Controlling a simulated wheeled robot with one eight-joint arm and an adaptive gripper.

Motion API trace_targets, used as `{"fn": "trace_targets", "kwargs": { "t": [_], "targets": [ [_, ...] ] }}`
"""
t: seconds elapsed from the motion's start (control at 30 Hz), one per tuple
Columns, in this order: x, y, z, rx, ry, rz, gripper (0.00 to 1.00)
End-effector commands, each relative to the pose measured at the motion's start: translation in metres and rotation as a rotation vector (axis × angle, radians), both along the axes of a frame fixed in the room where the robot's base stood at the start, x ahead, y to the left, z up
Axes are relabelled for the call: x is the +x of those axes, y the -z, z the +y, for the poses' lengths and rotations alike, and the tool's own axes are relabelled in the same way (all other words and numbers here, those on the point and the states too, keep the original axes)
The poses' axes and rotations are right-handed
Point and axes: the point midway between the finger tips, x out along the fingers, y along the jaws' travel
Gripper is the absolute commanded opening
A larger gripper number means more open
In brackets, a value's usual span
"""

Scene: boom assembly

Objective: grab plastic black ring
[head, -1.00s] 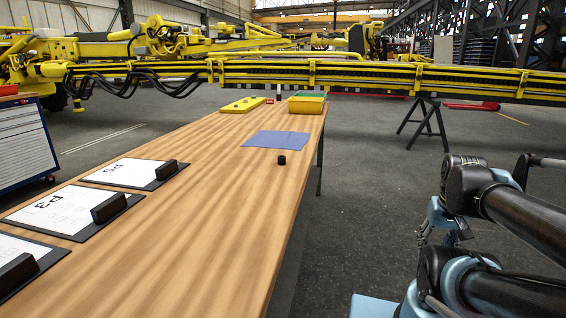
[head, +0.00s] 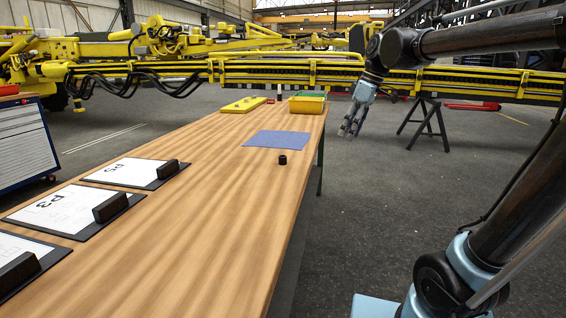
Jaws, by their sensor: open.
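The small black ring (head: 282,160) stands on the wooden table near its right edge, just in front of a blue cloth. My gripper (head: 348,131) is raised in the air to the right of the table, with its fingers pointing down and spread open. It is empty, apart from the ring, and to the ring's right and above it in the picture.
The wooden table (head: 215,210) holds a blue cloth (head: 278,140), a yellow bin (head: 307,105), a yellow plate (head: 243,105) and several clipboards (head: 135,172) at left. A yellow boom (head: 300,72) spans behind. A black trestle (head: 427,125) stands right.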

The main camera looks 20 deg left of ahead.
Motion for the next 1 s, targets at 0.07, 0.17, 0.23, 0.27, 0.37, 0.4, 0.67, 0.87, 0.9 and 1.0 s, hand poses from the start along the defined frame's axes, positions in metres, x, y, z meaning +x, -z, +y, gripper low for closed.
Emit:
{"fn": "trace_targets", "kwargs": {
  "t": [0.07,0.17,0.23,0.27,0.37,0.4,0.67,0.87,0.9,1.0],
  "targets": [
    [0.007,-0.017,0.038,0.019,-0.121,-0.008,0.48],
    [0.011,-0.033,0.079,0.043,-0.257,-0.019,0.48],
    [0.012,-0.042,0.103,0.058,-0.337,-0.026,0.48],
    [0.012,-0.045,0.113,0.064,-0.367,-0.028,0.48],
    [0.012,-0.052,0.136,0.08,-0.444,-0.035,0.48],
    [0.011,-0.054,0.143,0.084,-0.466,-0.038,0.48],
    [0.008,-0.042,0.162,0.095,-0.511,-0.041,0.48],
    [0.003,-0.01,0.174,0.094,-0.509,-0.042,0.48],
    [0.003,-0.003,0.177,0.093,-0.51,-0.042,0.48],
    [0.0,0.013,0.183,0.093,-0.509,-0.042,0.48]
  ]
}}
